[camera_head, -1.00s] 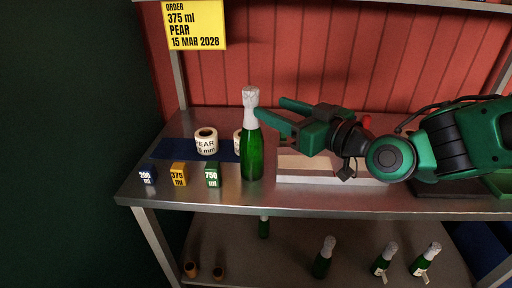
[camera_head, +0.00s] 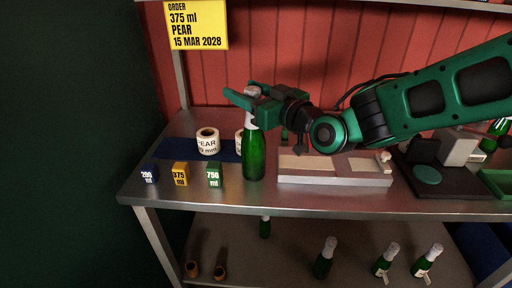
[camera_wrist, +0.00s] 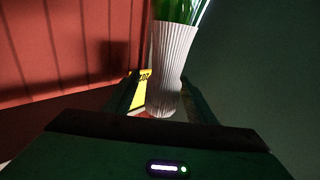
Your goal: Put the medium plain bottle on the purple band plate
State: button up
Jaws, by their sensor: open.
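A green bottle (camera_head: 253,160) with white foil on its neck and no label showing stands upright on the metal table. I cannot tell its size class for sure. My gripper (camera_head: 240,93) is open at the top of this bottle, with its fingers around the foiled neck. In the wrist view my gripper (camera_wrist: 162,98) has the white pleated foil (camera_wrist: 170,68) between its fingers; contact is unclear. Another green bottle with no visible label (camera_head: 323,260) stands on the lower shelf. I cannot make out a purple band plate.
Blue (camera_head: 148,175), yellow (camera_head: 180,174) and green (camera_head: 214,175) volume blocks line the front left. A label roll (camera_head: 207,142) stands behind them. A pale fixture (camera_head: 335,180) lies right of the bottle, then a dark device (camera_head: 428,178). Labelled bottles (camera_head: 385,262) stand below.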

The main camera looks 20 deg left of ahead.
jog(key=shift+w+a, duration=0.25)
jog(key=shift+a, duration=0.2)
grip_shut()
jog(key=shift+r, duration=0.1)
dwell(1.0)
